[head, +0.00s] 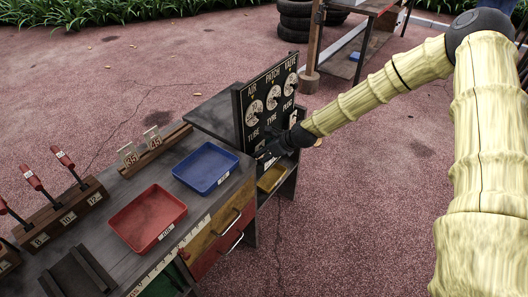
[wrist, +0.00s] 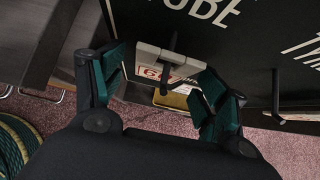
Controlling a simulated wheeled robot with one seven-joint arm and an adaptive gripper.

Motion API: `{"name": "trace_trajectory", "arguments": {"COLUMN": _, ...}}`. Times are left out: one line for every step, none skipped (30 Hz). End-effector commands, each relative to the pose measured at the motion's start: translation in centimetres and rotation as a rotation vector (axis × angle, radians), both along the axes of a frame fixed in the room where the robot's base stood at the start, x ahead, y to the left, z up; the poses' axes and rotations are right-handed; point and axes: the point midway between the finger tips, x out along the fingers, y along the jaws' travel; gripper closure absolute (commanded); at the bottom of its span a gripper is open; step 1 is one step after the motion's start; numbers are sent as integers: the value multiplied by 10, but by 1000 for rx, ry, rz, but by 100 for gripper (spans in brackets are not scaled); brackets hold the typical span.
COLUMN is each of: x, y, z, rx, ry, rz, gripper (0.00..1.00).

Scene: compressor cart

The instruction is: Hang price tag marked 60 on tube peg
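In the wrist view the price tag marked 60 (wrist: 148,72) is a pale tag with red figures, below the word TUBE on the black board (wrist: 240,40). The dark tube peg (wrist: 164,75) sticks out in front of it and covers part of the number. The tag appears to hang on this peg. My gripper (wrist: 165,80) has its two green-padded fingers apart, one on each side of the tag. A gap shows on the left; I cannot tell if the right finger touches.
Tags 35 (head: 130,160) and 45 (head: 152,141) stand in a wooden rack. A blue tray (head: 206,167) and red tray (head: 148,217) lie on the cart top. A yellow tray (head: 271,178) sits below the board. Another dark peg (wrist: 277,98) juts out at right.

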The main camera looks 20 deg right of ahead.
Motion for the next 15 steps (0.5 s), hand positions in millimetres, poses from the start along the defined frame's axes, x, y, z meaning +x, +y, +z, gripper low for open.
{"name": "trace_trajectory", "arguments": {"x": 0, "y": 0, "z": 0, "rx": 0, "ry": 0, "rz": 0, "gripper": 26}}
{"name": "trace_trajectory", "arguments": {"x": 0, "y": 0, "z": 0, "rx": 0, "ry": 0, "rz": 0, "gripper": 26}}
{"name": "trace_trajectory", "arguments": {"x": 0, "y": 0, "z": 0, "rx": 0, "ry": 0, "rz": 0, "gripper": 26}}
{"name": "trace_trajectory", "arguments": {"x": 0, "y": 0, "z": 0, "rx": 0, "ry": 0, "rz": 0, "gripper": 26}}
{"name": "trace_trajectory", "arguments": {"x": 0, "y": 0, "z": 0, "rx": 0, "ry": 0, "rz": 0, "gripper": 26}}
{"name": "trace_trajectory", "arguments": {"x": 0, "y": 0, "z": 1, "rx": 0, "ry": 0, "rz": 0, "gripper": 26}}
{"name": "trace_trajectory", "arguments": {"x": -1, "y": -1, "z": 1, "rx": 0, "ry": 0, "rz": 0, "gripper": 26}}
{"name": "trace_trajectory", "arguments": {"x": -1, "y": -1, "z": 2, "rx": 0, "ry": 0, "rz": 0, "gripper": 26}}
{"name": "trace_trajectory", "arguments": {"x": -2, "y": -2, "z": 4, "rx": 0, "ry": 0, "rz": -1, "gripper": 26}}
{"name": "trace_trajectory", "arguments": {"x": -3, "y": -3, "z": 6, "rx": 1, "ry": -1, "rz": -1, "gripper": 26}}
{"name": "trace_trajectory", "arguments": {"x": -5, "y": -4, "z": 8, "rx": 1, "ry": -1, "rz": -1, "gripper": 26}}
{"name": "trace_trajectory", "arguments": {"x": -7, "y": -6, "z": 11, "rx": 0, "ry": -1, "rz": -1, "gripper": 26}}
{"name": "trace_trajectory", "arguments": {"x": -9, "y": -8, "z": 14, "rx": 0, "ry": -1, "rz": -1, "gripper": 26}}
{"name": "trace_trajectory", "arguments": {"x": -11, "y": -9, "z": 16, "rx": 0, "ry": -1, "rz": -1, "gripper": 26}}
{"name": "trace_trajectory", "arguments": {"x": -13, "y": -12, "z": 20, "rx": 1, "ry": -2, "rz": -1, "gripper": 26}}
